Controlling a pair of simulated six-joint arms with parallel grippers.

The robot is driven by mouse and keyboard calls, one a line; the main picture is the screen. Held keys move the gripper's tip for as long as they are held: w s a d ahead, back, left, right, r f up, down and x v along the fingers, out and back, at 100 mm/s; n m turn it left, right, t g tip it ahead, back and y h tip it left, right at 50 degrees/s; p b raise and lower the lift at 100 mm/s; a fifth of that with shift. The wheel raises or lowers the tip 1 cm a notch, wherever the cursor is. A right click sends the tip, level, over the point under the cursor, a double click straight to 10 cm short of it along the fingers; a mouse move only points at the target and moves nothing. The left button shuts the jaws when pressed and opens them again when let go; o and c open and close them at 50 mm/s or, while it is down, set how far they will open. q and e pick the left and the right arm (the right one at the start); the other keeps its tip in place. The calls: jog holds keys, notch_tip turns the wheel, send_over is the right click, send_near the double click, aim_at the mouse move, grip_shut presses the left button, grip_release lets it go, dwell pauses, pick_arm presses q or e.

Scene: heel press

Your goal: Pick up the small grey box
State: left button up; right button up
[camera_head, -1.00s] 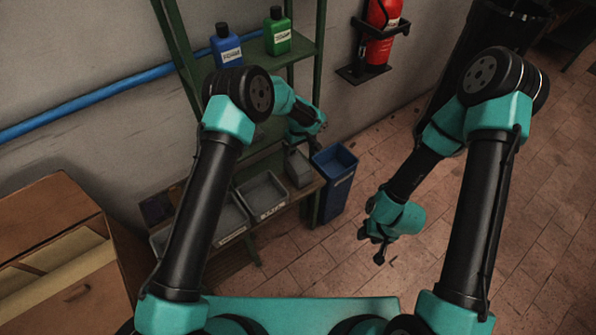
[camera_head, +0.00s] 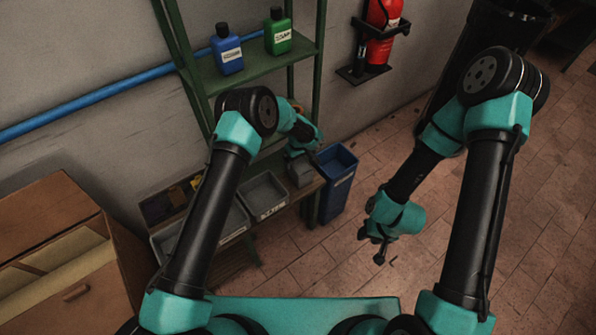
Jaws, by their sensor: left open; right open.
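The small grey box (camera_head: 300,175) sits at the right end of the lower shelf, next to a grey bin. It is partly hidden by my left gripper (camera_head: 313,160), which hangs just above it, pointing down and open. I cannot tell whether the fingers touch the box. My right gripper (camera_head: 378,254) is open and empty over the tiled floor, well to the right of the shelf.
Grey bins (camera_head: 264,190) stand left of the box on the lower shelf. A blue bin (camera_head: 339,185) stands on the floor right of it. Blue (camera_head: 227,52) and green (camera_head: 278,33) bottles stand on the upper shelf. A wooden cabinet (camera_head: 70,240) is at the left.

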aim_at(298, 163)
pick_arm(q)
notch_tip(298, 163, down, 3)
jog(key=shift+f, duration=0.15)
dwell(0.4)
jog(key=c, duration=1.1)
notch_tip(298, 163, up, 28)
dwell(0.7)
